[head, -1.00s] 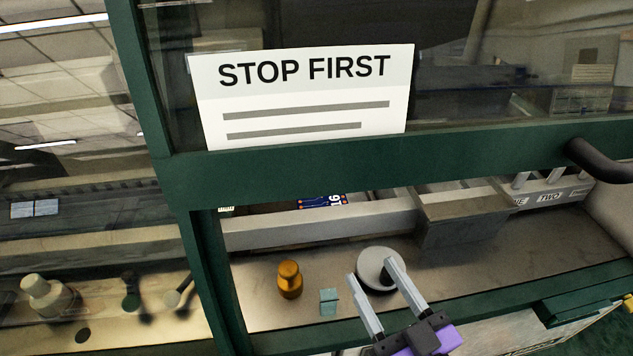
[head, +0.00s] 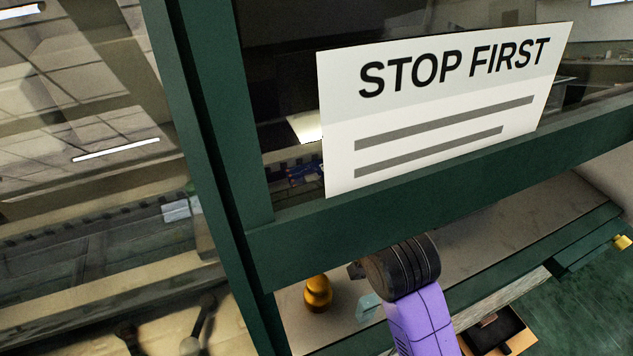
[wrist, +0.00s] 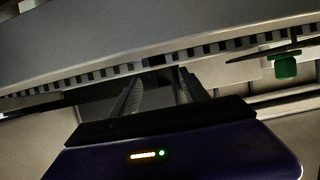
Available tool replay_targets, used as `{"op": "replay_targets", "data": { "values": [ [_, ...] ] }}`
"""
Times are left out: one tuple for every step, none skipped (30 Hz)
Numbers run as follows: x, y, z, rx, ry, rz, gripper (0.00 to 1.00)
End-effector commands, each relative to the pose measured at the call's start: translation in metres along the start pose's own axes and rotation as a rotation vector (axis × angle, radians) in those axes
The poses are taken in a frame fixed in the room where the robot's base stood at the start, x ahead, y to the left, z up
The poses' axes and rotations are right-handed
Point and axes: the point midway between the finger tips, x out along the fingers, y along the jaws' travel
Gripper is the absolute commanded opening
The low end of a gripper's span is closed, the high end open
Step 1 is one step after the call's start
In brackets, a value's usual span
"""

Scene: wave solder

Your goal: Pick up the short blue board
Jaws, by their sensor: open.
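In the head view, a small blue shape (head: 305,172) shows through the dark window, partly covered by the white sign. It may be a blue board, but I cannot tell its length. No board is clear in the wrist view. My gripper (wrist: 158,88) shows in the wrist view with its two fingers apart and nothing seen between them. Its tips point at a long grey rail (wrist: 150,50) with a row of dark slots. In the head view my purple and black arm reaches in below the green frame bar, and my fingers are hidden.
The green frame (head: 400,205) with the "STOP FIRST" sign (head: 440,110) crosses the head view above my arm. An amber bottle (head: 318,293) and a pale teal block (head: 368,307) stand on the ledge left of my arm. A green part (wrist: 286,67) hangs at right in the wrist view.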

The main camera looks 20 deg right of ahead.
Motion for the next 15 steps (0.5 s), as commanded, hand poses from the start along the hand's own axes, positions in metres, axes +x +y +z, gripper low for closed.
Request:
{"op": "replay_targets", "data": {
  "values": [
    [0.003,0.0,0.001,0.001,-0.006,0.0,0.53],
    [0.005,0.0,0.002,0.001,-0.008,0.0,0.53],
    [0.009,0.0,0.002,0.001,-0.009,0.0,0.53],
    [0.013,0.0,0.002,0.001,-0.008,0.0,0.53],
    [0.016,0.0,0.002,0.001,-0.007,0.0,0.53],
    [0.02,0.0,0.002,0.001,-0.007,0.0,0.53],
    [0.023,0.0,0.002,0.001,-0.007,0.0,0.53],
    [0.026,0.0,0.002,0.001,-0.008,0.0,0.53],
    [0.029,0.001,0.002,0.001,-0.007,0.0,0.53],
    [0.032,0.001,0.003,0.001,-0.007,0.0,0.53],
    [0.035,0.001,0.003,0.001,-0.008,0.0,0.53],
    [0.041,0.001,0.003,0.001,-0.007,0.0,0.53],
    [0.045,0.001,0.004,0.002,-0.007,0.0,0.53],
    [0.05,0.001,0.004,0.002,-0.007,0.0,0.53],
    [0.055,0.002,0.005,0.002,-0.007,0.0,0.53]
  ]
}}
